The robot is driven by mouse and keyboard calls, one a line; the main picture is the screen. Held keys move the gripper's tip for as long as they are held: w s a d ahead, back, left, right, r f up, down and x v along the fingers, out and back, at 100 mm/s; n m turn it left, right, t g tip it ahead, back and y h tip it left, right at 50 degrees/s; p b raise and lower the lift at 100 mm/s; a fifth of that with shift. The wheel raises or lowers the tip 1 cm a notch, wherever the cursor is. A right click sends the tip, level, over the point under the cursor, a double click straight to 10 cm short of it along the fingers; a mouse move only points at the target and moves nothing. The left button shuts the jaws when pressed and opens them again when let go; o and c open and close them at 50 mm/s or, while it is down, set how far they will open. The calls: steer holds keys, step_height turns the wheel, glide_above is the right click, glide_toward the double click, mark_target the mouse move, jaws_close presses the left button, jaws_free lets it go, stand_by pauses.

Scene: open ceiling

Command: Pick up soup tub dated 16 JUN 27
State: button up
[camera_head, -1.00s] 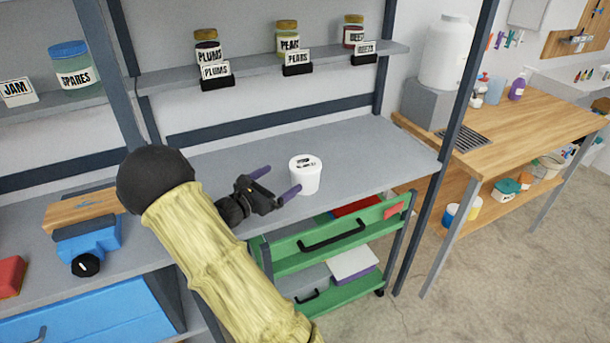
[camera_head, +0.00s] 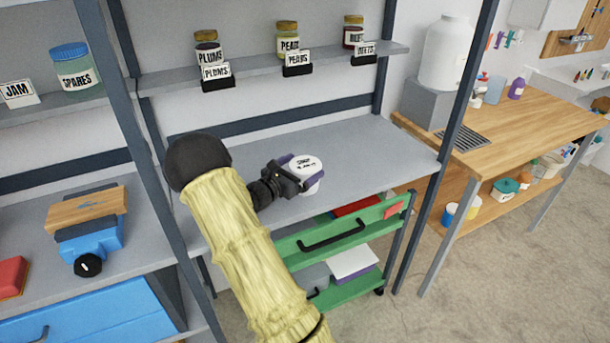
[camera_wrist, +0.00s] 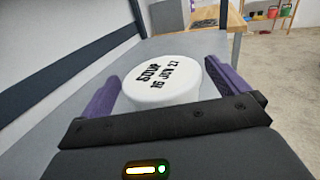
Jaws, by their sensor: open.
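A white round soup tub (camera_head: 309,170) stands upright on the grey shelf (camera_head: 380,145). In the wrist view the tub (camera_wrist: 160,82) shows its lid, which reads "SOUP 16 JUN 27". My gripper (camera_head: 303,171) is at the tub from the left in the head view. It is open, with its purple fingers on either side of the tub in the wrist view (camera_wrist: 162,88). I cannot tell whether either finger touches the tub.
A green cart (camera_head: 330,240) stands below the shelf's front edge. Jars of plums (camera_head: 208,52), pears (camera_head: 288,40) and beets (camera_head: 352,33) stand on the shelf above. A dark upright post (camera_head: 455,120) is at the right. The grey shelf around the tub is clear.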

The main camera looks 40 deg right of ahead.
steer(key=shift+w+d, duration=0.15)
steer(key=shift+d, duration=0.95)
steer(key=c, duration=1.1)
steer(key=shift+r, duration=0.15)
step_height(320, 180, up, 10)
steer(key=shift+f, duration=0.1)
